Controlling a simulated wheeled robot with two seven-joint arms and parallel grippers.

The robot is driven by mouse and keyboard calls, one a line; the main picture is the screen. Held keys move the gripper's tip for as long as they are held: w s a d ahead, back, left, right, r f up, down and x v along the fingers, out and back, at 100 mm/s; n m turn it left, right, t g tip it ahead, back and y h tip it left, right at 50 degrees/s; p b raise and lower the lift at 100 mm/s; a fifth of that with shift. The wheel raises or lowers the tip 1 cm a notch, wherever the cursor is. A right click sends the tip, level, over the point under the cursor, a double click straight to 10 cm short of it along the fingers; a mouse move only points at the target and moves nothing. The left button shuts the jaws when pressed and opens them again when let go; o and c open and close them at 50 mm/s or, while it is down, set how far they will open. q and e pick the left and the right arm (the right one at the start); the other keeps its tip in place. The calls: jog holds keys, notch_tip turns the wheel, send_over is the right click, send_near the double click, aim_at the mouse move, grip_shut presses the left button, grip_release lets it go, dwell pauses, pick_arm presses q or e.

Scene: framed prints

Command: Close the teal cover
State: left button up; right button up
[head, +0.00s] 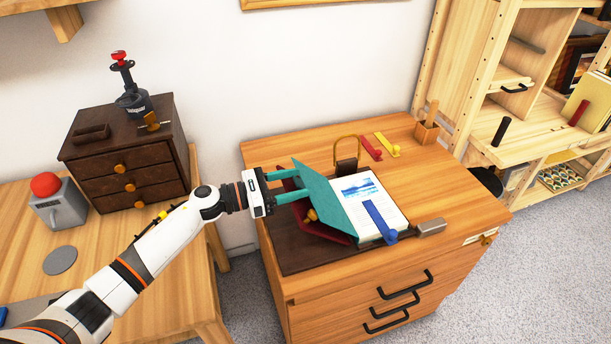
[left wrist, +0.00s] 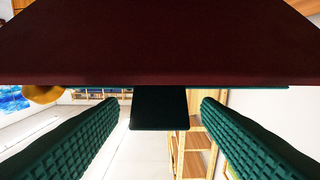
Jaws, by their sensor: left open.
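The teal cover (head: 328,198) stands raised and tilted at the left of an open book (head: 375,196) with printed pages on the dresser top. A dark red panel (head: 332,234) with a gold knob (head: 312,215) lies partly behind and under the cover. My left gripper (head: 296,184) is open at the cover's left side, its fingertips partly hidden by it; I cannot tell whether they touch it. In the left wrist view the fingers (left wrist: 158,140) are apart, and the dark red panel (left wrist: 160,45) fills the top. My right gripper is out of view.
A blue-handled object (head: 380,220) lies on the pages, with a grey block (head: 431,228) beside the book. A brass-looped item (head: 346,160) stands behind it. Red (head: 370,148) and yellow (head: 388,145) pieces lie farther back. The dresser's right rear is mostly clear.

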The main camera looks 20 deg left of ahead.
aim_at(304, 185)
pick_arm(q)
jog(key=x, duration=0.3)
jog(key=shift+r, duration=0.1)
jog(key=shift+w+d, duration=0.1)
jog(key=shift+d, duration=0.05)
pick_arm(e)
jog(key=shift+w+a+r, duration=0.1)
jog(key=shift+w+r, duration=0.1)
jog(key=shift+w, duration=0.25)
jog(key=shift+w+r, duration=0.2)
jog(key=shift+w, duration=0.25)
